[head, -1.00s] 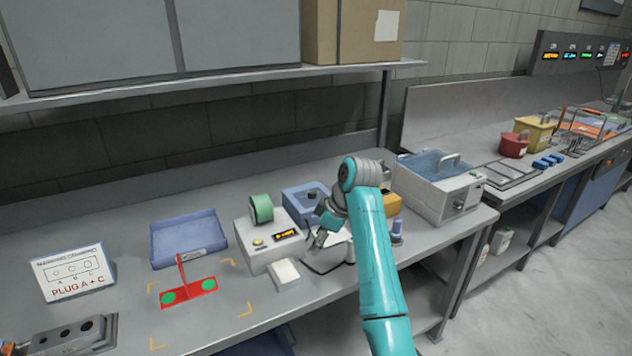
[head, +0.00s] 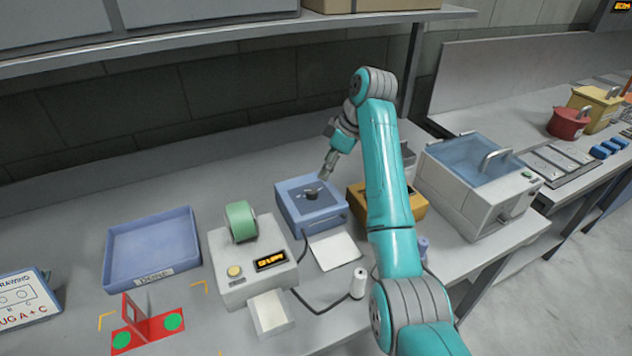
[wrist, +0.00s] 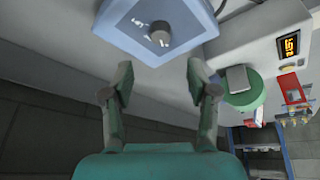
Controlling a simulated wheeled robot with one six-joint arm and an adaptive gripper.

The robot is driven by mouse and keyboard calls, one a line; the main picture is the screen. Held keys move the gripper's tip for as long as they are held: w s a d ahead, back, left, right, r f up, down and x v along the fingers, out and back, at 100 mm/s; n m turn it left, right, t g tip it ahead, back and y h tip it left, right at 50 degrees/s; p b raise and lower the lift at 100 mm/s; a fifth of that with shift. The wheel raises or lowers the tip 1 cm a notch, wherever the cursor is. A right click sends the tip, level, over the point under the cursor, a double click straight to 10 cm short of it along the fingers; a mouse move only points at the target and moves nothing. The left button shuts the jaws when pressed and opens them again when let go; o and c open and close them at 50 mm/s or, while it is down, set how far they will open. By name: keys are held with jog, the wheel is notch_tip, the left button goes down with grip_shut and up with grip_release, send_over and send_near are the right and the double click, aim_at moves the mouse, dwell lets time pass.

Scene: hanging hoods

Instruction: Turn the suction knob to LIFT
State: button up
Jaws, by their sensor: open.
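A dark round knob (head: 311,193) sits on top of a blue box (head: 290,214) in the middle of the bench. In the wrist view the same knob (wrist: 160,33) shows on the blue box's face (wrist: 118,20), with small white markings to its left that I cannot read. My gripper (head: 327,172) is just above and behind the knob in the head view, pointing down. In the wrist view my gripper (wrist: 160,72) has its two fingers spread with nothing between them. The knob lies ahead of the fingertips, roughly centred between them, apart from both.
A white device with a green roll (head: 241,222) and lit display stands left of the box. A yellow box (head: 412,202) is close on the right, partly behind my arm. A white bath with a blue lid (head: 465,165) is further right. A blue tray (head: 150,245) lies left.

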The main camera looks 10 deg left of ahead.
aim_at(313, 190)
jog(key=x, duration=1)
grip_shut()
